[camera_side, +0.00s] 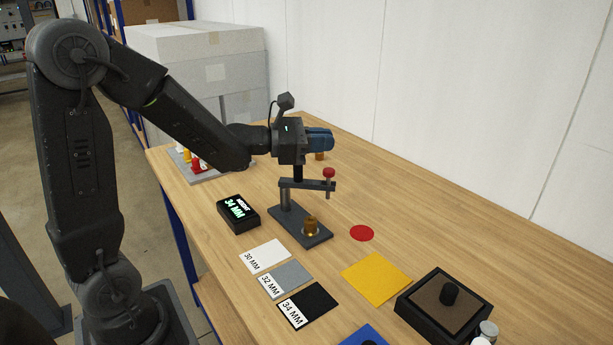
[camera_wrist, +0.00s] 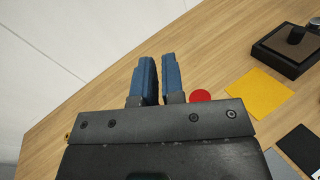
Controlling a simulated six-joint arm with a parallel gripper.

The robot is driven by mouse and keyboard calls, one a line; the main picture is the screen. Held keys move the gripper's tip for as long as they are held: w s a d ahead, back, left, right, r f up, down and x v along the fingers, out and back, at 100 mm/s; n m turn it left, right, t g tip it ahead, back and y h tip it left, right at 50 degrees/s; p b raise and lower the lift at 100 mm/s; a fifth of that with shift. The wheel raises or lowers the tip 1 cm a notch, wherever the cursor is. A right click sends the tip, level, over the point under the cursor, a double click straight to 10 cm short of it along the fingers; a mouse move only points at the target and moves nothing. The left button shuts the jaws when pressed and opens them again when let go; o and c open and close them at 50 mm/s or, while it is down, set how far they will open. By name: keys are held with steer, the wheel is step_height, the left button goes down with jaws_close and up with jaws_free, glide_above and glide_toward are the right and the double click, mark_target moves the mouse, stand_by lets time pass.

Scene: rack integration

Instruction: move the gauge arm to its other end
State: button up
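The gauge stands on a dark base plate (camera_side: 288,222) in the side view. Its post carries a flat horizontal gauge arm (camera_side: 309,184) with a red knob (camera_side: 329,172) at the right end. A brass part (camera_side: 311,226) sits on the plate below. My gripper (camera_side: 331,140) is above the gauge arm, with its blue fingers pointing right. In the wrist view the fingers (camera_wrist: 158,58) stand slightly apart with a narrow gap and nothing visible between them. A black upright piece (camera_side: 298,172) shows between gripper and gauge arm; contact is unclear. The gauge is hidden in the wrist view.
A display (camera_side: 238,213) reads 34 MM. White, grey and black cards (camera_side: 320,303) lie in front. A red disc (camera_side: 361,233), a yellow square (camera_side: 377,278) and a black box (camera_side: 420,315) are to the right. The far right tabletop is clear.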

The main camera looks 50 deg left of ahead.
steer(key=d+m+g+h, duration=0.1)
steer(key=d+m+g, duration=0.1)
steer(key=d+m+g+h, duration=0.1)
steer(key=d+m+g, duration=0.1)
steer(key=d+m, duration=0.1)
steer(key=s+d+m+g+h, duration=0.1)
steer(key=d+m+g, duration=0.1)
steer(key=d, duration=0.1)
steer(key=shift+s+d+r+m, duration=0.1)
steer(key=shift+d+m, duration=0.1)
steer(key=shift+m, duration=0.1)
jaws_close()
steer(key=m+g+y, duration=0.6)
steer(key=m+y, duration=0.6)
steer(key=y, duration=0.2)
glide_toward(312, 186)
steer(key=s+d+r, duration=0.2)
steer(key=s+d, duration=0.2)
steer(key=x, duration=0.9)
steer(key=shift+s+f, duration=0.1)
steer(key=shift+f, duration=0.3)
steer(key=shift+w+a+r, duration=0.1)
steer(key=shift+w+a, duration=0.85)
steer(key=shift+a, duration=0.05)
steer(key=shift+w+a, duration=0.45)
steer(key=shift+w, duration=0.05)
steer(key=shift+w+a+n+g, duration=0.25)
steer(key=shift+w+n+g, duration=0.25)
steer(key=shift+n, duration=0.5)
